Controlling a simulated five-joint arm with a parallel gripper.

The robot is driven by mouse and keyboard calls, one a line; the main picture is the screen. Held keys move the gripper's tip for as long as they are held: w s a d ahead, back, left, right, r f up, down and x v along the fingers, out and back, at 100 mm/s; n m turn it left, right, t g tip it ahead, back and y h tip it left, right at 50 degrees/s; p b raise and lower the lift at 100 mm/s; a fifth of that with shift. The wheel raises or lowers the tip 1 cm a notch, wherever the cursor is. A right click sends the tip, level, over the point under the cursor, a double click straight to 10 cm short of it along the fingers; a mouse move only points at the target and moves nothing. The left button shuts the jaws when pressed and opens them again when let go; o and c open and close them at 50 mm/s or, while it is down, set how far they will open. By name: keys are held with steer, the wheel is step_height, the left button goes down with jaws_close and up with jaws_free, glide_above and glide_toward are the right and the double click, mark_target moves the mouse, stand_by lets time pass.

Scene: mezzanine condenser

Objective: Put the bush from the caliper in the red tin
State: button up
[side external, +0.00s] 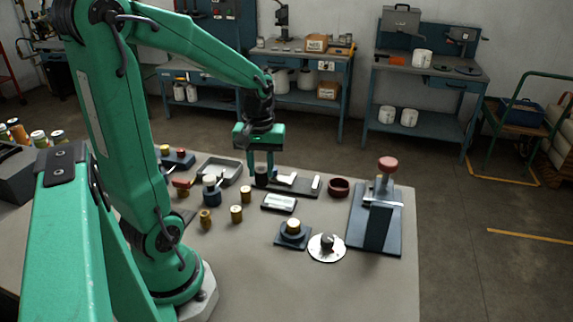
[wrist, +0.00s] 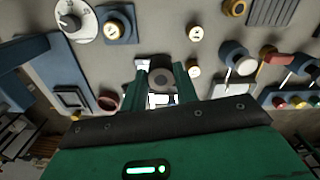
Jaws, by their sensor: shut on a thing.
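My gripper (side external: 262,176) points down at the back of the table and is shut on the dark grey bush (side external: 261,170). In the wrist view the bush (wrist: 162,78) shows end-on as a ring between the two green fingers (wrist: 160,86). The caliper (side external: 300,184), a dark bar with white pieces, lies just right of the fingers. Whether the bush still touches it I cannot tell. The red tin (side external: 339,182), a low, dark red round dish, stands right of the caliper. Its reddish rim (wrist: 108,102) shows left of the fingers in the wrist view.
A white-faced plate (side external: 279,203) lies in front of the caliper. A grey tray (side external: 219,168) is left of my gripper. Brass cylinders (side external: 237,214) stand in front. A press with a red knob (side external: 388,164) stands right of the tin.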

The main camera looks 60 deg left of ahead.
steer(key=w+f, duration=0.2)
steer(key=w, duration=2.3)
steer(key=shift+a+f, duration=0.15)
steer(key=shift+f, duration=1.4)
steer(key=shift+a+f, duration=0.15)
steer(key=shift+f, duration=1.35)
steer(key=shift+f, duration=0.1)
steer(key=shift+f, duration=1.75)
steer(key=shift+f, duration=0.15)
steer(key=o, duration=1.1)
